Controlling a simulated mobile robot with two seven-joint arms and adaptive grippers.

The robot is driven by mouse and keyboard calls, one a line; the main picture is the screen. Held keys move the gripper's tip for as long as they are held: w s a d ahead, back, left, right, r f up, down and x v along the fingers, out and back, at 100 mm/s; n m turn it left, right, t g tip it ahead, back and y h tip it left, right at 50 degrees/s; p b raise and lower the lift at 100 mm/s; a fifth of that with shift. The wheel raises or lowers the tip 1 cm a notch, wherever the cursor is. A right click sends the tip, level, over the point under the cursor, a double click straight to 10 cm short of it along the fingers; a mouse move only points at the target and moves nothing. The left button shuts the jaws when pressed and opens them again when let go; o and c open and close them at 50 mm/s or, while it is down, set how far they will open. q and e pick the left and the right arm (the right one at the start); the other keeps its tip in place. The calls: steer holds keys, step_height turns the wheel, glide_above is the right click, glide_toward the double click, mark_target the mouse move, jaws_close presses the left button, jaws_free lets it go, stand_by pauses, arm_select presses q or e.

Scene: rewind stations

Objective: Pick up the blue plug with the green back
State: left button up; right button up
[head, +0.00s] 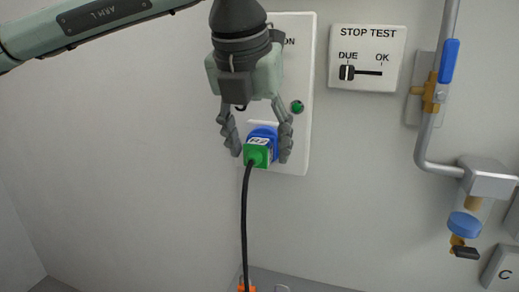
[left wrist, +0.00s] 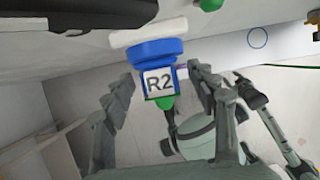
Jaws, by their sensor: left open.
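The blue plug with the green back (head: 257,154) sits at a white wall panel (head: 293,80) in the head view, with a black cable hanging down from it. Its face label reads R2, and the blue plug also shows in the left wrist view (left wrist: 158,55). My left gripper (head: 257,148) is open, with one finger on each side of the plug. In the left wrist view the fingers (left wrist: 160,100) stand apart from it, with gaps on both sides. My right gripper is not seen in the head view.
A green button (head: 297,107) is just above right of the plug. A STOP TEST box (head: 367,57) with a slider, a pipe with a blue-handled valve (head: 449,61) and a blue-ringed fitting (head: 464,224) stand to the right. The wall at left is bare.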

arm_select(q)
steer(key=shift+c, duration=0.6)
steer(key=c, duration=1.1)
steer(key=shift+o, duration=0.2)
steer(key=shift+s+a+r, duration=0.1)
steer(key=shift+s+r, duration=0.2)
steer(key=shift+r, duration=0.2)
steer(key=s+a+r, duration=0.1)
steer(key=s+r, duration=0.1)
steer(key=s, duration=0.2)
steer(key=s+a+r+b, duration=0.1)
steer(key=s+r, duration=0.1)
steer(key=s, duration=0.2)
steer(key=s+a+r, duration=0.2)
steer(key=s+r, duration=0.1)
steer(key=s, duration=0.1)
steer(key=shift+s+a, duration=0.1)
steer(key=shift+s, duration=0.25)
jaws_close()
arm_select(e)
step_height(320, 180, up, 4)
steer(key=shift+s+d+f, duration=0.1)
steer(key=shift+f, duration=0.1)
